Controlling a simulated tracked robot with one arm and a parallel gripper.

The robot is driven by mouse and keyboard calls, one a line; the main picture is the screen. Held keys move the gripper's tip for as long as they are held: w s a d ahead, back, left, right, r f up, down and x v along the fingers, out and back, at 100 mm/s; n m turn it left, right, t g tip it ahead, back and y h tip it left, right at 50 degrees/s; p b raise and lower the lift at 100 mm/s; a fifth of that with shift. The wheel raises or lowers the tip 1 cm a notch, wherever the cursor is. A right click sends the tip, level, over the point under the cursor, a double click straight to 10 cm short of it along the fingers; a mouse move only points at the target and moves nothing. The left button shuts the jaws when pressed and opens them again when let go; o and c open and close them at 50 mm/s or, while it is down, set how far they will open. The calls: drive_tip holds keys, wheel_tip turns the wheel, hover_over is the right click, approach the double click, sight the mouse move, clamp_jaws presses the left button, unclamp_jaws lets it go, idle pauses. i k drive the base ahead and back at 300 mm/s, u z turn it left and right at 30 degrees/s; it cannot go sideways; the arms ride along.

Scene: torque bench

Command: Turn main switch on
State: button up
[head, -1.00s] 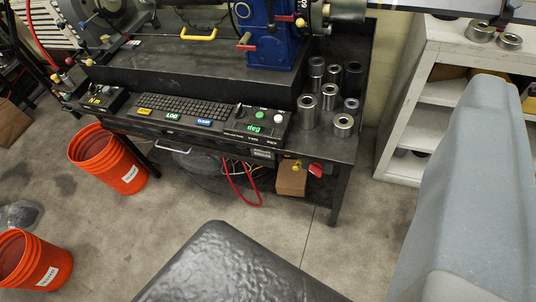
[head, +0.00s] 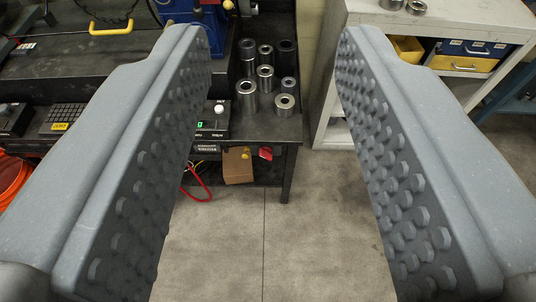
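My gripper (head: 274,48) is open and empty, with its two grey studded fingers wide apart on either side of the head view. Past the fingers, a small red part (head: 266,153) shows under the right front edge of the black bench. A small yellow part (head: 245,154) sits just left of it. The red part may be the main switch, but it is too small to tell its type or position. My gripper is apart from it. The left finger hides much of the control panel (head: 215,125), where a white knob and a green display show.
Several metal cylinders (head: 246,98) stand on the bench's right end. A cardboard box (head: 238,168) and a red cable (head: 196,181) are below. A white shelf (head: 326,112) stands to the right. Floor (head: 262,240) in front is clear.

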sight(265, 152)
drive_tip(key=u, duration=0.1)
drive_tip(key=i, duration=1)
drive_tip(key=z, duration=0.1)
